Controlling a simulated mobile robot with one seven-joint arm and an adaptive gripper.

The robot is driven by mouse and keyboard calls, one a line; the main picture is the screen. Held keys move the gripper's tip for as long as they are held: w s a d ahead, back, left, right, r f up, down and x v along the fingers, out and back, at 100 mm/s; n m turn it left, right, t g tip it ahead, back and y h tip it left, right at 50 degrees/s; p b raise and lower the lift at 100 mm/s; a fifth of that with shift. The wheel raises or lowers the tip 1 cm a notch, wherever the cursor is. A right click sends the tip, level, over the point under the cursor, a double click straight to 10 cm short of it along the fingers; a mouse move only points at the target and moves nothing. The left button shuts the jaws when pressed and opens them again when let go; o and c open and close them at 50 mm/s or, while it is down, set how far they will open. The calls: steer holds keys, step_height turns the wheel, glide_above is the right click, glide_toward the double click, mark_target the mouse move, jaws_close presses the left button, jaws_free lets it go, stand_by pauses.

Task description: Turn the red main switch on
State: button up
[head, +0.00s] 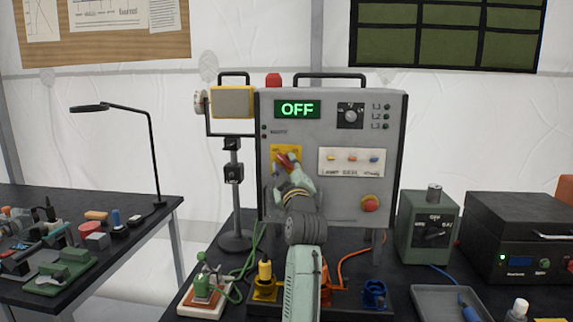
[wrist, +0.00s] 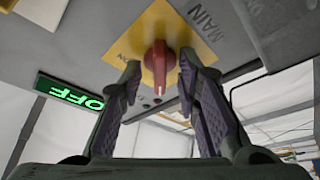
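The red main switch (head: 287,161) sits on a yellow plate at the left of the grey control panel (head: 330,206). In the wrist view the red switch knob (wrist: 159,62) stands on the yellow plate (wrist: 128,45), beside the word MAIN. The green display (head: 297,109) reads OFF; it also shows upside down in the wrist view (wrist: 70,92). My gripper (head: 283,166) is at the switch. In the wrist view my gripper (wrist: 158,75) is open, one finger on each side of the knob, with gaps visible. My gripper partly hides the switch in the head view.
The panel also carries a black dial (head: 350,115), three small buttons (head: 353,156) and a red emergency button (head: 370,203). A green box (head: 427,240) and a black case (head: 512,245) stand to the right. A table with tools (head: 22,200) is at left.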

jaws_close()
stand_by(0.3)
steer(key=shift+m, duration=0.3)
steer(key=shift+a+m+g+h+b, duration=0.25)
steer(key=shift+m+h+b, duration=1.3)
steer(key=shift+m, duration=2.6)
steer(key=shift+a+m+g+h+b, duration=0.2)
steer(key=shift+m+h+b, duration=0.5)
steer(key=shift+m+h, duration=2.5)
steer(key=shift+a+m+g+h+b, duration=0.25)
steer(key=shift+m+h+b, duration=0.85)
steer(key=shift+m, duration=3.95)
steer(key=shift+d, duration=0.1)
